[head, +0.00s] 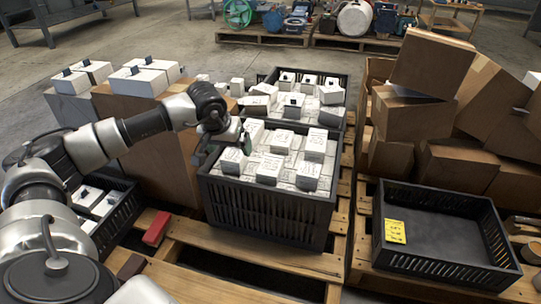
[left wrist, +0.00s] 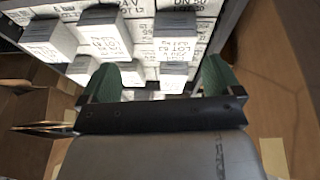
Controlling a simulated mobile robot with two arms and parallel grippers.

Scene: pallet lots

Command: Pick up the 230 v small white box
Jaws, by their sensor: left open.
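Several small white boxes with black printing fill the near black crate (head: 265,215); some stand higher than the rest, such as one white box (head: 269,168). I cannot read 230 V on any box. In the left wrist view, white boxes (left wrist: 105,38) show print such as "LOT" and "DN 50". My left gripper (head: 244,141) is at the crate's left rear side, above the boxes. In the left wrist view its green-padded fingers (left wrist: 160,82) are apart, with box tops beyond them and nothing held. My right gripper is out of view.
A second black crate (head: 337,120) of white boxes stands behind. An empty black crate (head: 440,262) with a yellow label (head: 395,231) is at right, before piled cardboard boxes (head: 420,105). Tall cardboard (head: 150,140) stands left. A red block (head: 157,228) lies on the pallet.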

